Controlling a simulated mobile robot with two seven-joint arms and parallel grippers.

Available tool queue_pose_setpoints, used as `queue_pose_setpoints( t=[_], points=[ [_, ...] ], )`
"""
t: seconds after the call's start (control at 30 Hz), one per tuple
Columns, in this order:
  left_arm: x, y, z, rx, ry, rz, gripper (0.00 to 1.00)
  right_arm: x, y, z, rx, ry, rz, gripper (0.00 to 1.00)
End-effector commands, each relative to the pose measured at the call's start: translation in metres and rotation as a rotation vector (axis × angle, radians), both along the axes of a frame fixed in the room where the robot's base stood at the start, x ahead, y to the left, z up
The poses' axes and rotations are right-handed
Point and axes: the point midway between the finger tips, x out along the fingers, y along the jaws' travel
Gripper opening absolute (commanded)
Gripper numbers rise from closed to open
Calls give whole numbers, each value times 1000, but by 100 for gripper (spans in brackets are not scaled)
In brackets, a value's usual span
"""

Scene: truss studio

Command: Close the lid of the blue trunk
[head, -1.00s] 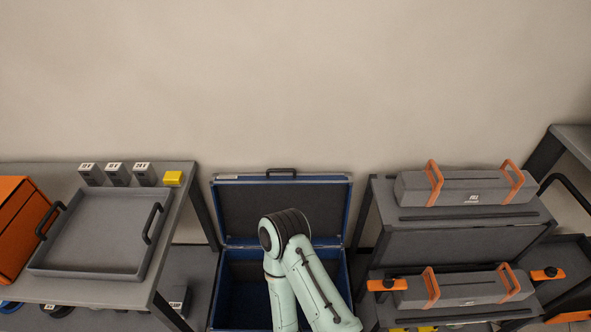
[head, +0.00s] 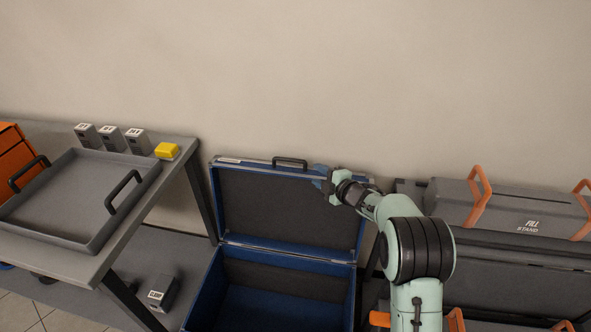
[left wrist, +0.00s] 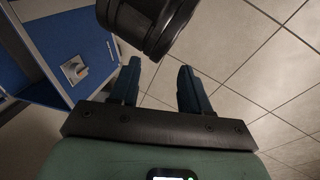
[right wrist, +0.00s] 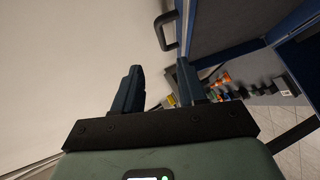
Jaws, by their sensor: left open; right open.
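The blue trunk (head: 208,292) stands on the floor between two shelf units, its inside dark and empty where it shows. Its lid (head: 285,205) stands raised against the wall side, with a black handle (head: 290,162) on its top edge. My right gripper (head: 322,180) is open at the lid's upper right corner; I cannot tell if it touches. In the right wrist view its fingers (right wrist: 160,88) are apart, with the lid's handle (right wrist: 166,32) beyond them. My left gripper (left wrist: 157,82) is open and empty over tiled floor; it is not in the head view.
A shelf with grey cases with orange handles (head: 530,208) stands right, close to my right arm. A blue panelled unit (left wrist: 60,50) shows in the left wrist view.

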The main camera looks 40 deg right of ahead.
Motion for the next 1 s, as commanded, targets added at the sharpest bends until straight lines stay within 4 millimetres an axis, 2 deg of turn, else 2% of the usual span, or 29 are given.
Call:
queue_pose_setpoints(
  t=[0.6,0.8,1.0],
  points=[
    [16,8,-11,21,-42,18,47,101,-10,-30,2,3,0,41],
    [18,9,-12,23,-47,19,47,118,-12,-34,3,4,-1,41],
    [18,9,-12,24,-48,19,47,124,-13,-35,5,2,-2,41]
  ],
)
